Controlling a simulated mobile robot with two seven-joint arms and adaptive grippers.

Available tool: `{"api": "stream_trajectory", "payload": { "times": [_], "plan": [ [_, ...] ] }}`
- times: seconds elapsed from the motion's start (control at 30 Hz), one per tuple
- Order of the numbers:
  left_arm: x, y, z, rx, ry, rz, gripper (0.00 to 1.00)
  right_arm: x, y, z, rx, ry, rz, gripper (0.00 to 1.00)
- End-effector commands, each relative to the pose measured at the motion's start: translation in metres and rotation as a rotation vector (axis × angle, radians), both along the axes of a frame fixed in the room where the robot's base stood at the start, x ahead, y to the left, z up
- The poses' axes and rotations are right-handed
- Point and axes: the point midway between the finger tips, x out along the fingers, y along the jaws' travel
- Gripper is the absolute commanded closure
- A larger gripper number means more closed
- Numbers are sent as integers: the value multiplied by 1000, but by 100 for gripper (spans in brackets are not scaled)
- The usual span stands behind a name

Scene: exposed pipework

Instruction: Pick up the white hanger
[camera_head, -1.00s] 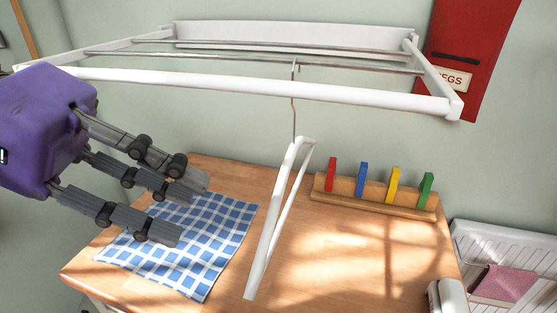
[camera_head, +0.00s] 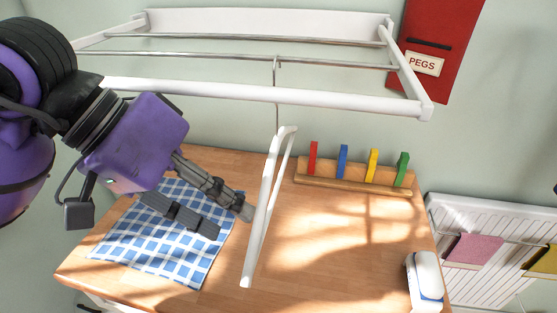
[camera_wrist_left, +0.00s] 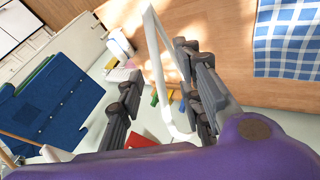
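The white hanger (camera_head: 263,208) hangs by its thin hook from a bar of the white drying rack (camera_head: 270,93), seen nearly edge-on above the table. My left gripper (camera_head: 233,222) is just left of the hanger's lower part, its fingers pointing at it. The fingers are apart and hold nothing. In the left wrist view the hanger (camera_wrist_left: 155,65) shows in the gap between the fingers; I cannot tell whether any finger touches it. My right gripper is not in view.
A wooden table (camera_head: 330,240) lies below, with a blue checked cloth (camera_head: 160,250) under the gripper. A wooden peg holder (camera_head: 350,176) with coloured pegs stands at the back. A white device (camera_head: 425,278) is at the right edge. A red pegs bag (camera_head: 440,30) hangs on the wall.

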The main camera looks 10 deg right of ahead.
Motion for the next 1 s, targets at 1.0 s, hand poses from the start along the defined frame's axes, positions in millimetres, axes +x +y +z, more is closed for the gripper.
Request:
{"api": "stream_trajectory", "payload": {
  "times": [1.0],
  "plan": [
    [3, -37, -41, 0, 1, 1, 98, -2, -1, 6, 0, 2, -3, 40]
  ]
}}
